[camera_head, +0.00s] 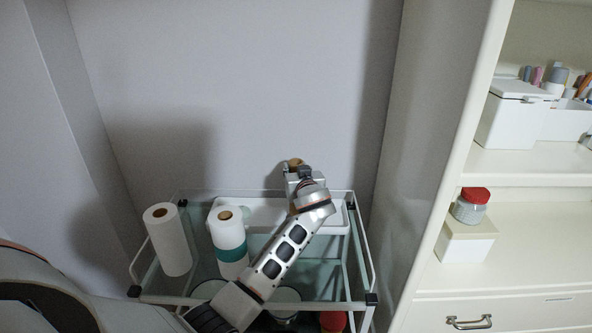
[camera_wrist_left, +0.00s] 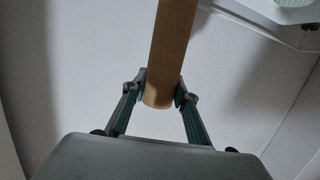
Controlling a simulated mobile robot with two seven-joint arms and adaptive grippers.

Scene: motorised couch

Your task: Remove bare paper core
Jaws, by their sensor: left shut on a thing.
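The bare paper core (camera_wrist_left: 172,50) is a plain brown tube in the left wrist view. My left gripper (camera_wrist_left: 159,90) is shut on it near one end, with a finger on each side. In the head view only the end of the core (camera_head: 294,162) shows above my left gripper (camera_head: 300,174), near the back of the cart by the grey wall. The rest of the core is hidden there behind the gripper and arm. My right gripper is not in view.
A glass-shelved cart (camera_head: 155,299) has a raised rail. It holds a white paper roll (camera_head: 172,246), a roll with a green band (camera_head: 230,256), a white tray (camera_head: 262,204) and a red-topped item (camera_head: 333,320). A cream shelf unit (camera_head: 545,275) stands at right.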

